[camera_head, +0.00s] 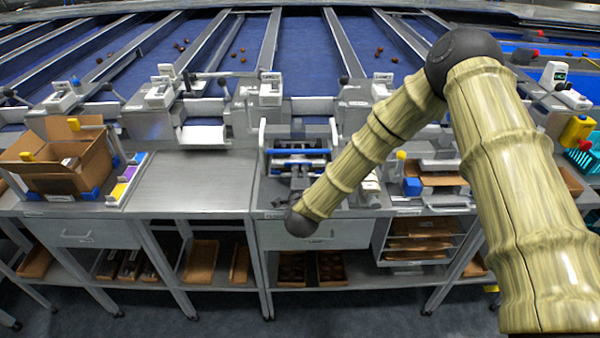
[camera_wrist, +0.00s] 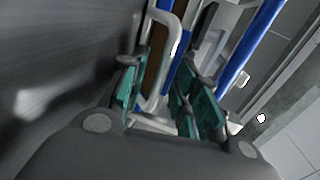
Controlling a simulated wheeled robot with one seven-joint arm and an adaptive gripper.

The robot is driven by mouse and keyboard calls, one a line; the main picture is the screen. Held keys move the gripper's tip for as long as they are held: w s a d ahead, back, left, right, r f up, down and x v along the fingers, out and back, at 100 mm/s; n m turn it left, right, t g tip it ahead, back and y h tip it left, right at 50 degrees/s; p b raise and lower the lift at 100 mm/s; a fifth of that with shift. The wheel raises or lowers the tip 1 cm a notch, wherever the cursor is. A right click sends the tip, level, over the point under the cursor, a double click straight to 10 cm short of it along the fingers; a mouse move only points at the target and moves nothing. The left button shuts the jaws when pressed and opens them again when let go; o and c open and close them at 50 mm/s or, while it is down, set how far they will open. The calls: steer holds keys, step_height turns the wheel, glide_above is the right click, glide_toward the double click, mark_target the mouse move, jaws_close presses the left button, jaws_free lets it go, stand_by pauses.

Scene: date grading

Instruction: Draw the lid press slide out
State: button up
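The lid press (camera_head: 298,158) stands on the middle metal bench in the head view, with blue bars across it and a pale upright frame. My arm reaches down to its front, and its black end joint hides the front of the press and my gripper there. In the wrist view my gripper (camera_wrist: 166,88) has teal-padded fingers set apart. A white looped handle (camera_wrist: 175,35) runs down between them, beside a brown strip and a blue bar (camera_wrist: 250,45). I cannot tell whether the pads touch the handle.
A cardboard box (camera_head: 68,160) stands on the left bench. A bare metal bench top (camera_head: 195,180) lies left of the press. A blue-and-brown tray unit (camera_head: 438,178) stands to the right. Drawers and shelves with brown trays are below.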

steer(key=shift+w+f, duration=0.15)
steer(key=shift+w, duration=0.25)
jaws_close()
steer(key=shift+s, duration=0.15)
